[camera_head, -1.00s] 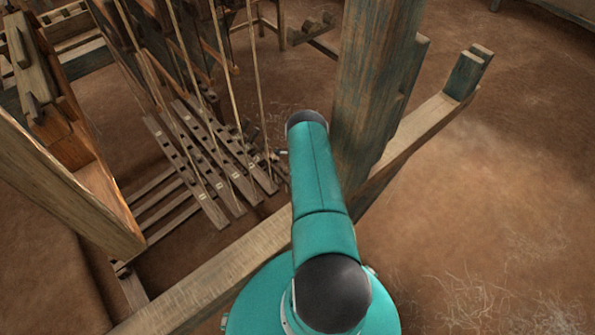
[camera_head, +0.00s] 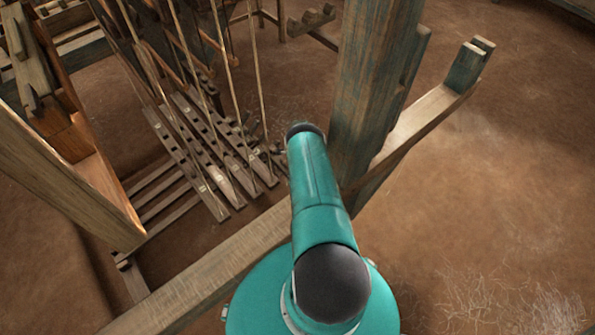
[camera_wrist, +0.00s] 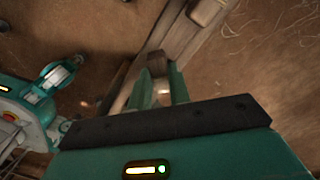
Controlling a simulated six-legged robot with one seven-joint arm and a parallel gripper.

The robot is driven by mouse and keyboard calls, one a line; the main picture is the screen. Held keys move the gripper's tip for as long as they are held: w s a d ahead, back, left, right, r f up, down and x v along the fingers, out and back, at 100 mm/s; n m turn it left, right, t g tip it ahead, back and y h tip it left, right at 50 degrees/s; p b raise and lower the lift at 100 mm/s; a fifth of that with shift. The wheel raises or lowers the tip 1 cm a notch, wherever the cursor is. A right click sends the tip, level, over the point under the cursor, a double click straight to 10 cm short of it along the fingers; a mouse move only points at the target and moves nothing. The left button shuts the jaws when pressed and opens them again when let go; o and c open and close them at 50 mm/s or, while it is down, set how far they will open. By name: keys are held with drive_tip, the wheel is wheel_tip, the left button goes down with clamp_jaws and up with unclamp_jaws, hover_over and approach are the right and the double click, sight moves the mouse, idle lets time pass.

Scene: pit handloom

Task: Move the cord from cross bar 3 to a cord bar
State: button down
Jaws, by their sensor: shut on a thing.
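My gripper (camera_wrist: 158,90) shows in the wrist view. Its two green fingers are closed on a small brown thing (camera_wrist: 157,64), which I take to be the cord; its shape is hard to make out. In the head view my arm hides the gripper. There, several thin pale cords (camera_head: 231,80) run down to a row of long, dark wooden bars (camera_head: 203,150) with holes and pale tags. I cannot tell which bar is cross bar 3 or which is a cord bar.
A thick upright post (camera_head: 372,90) stands just right of my arm. A long beam (camera_head: 215,265) crosses in front of the bars. A wooden frame (camera_head: 60,180) stands at the left. The earth floor (camera_head: 500,200) on the right is open, with some loose fibres.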

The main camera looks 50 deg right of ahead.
idle(0.3)
drive_tip(key=c, duration=1.2)
unclamp_jaws()
drive_tip(key=shift+c, duration=0.2)
wheel_tip(320, 180, up, 14)
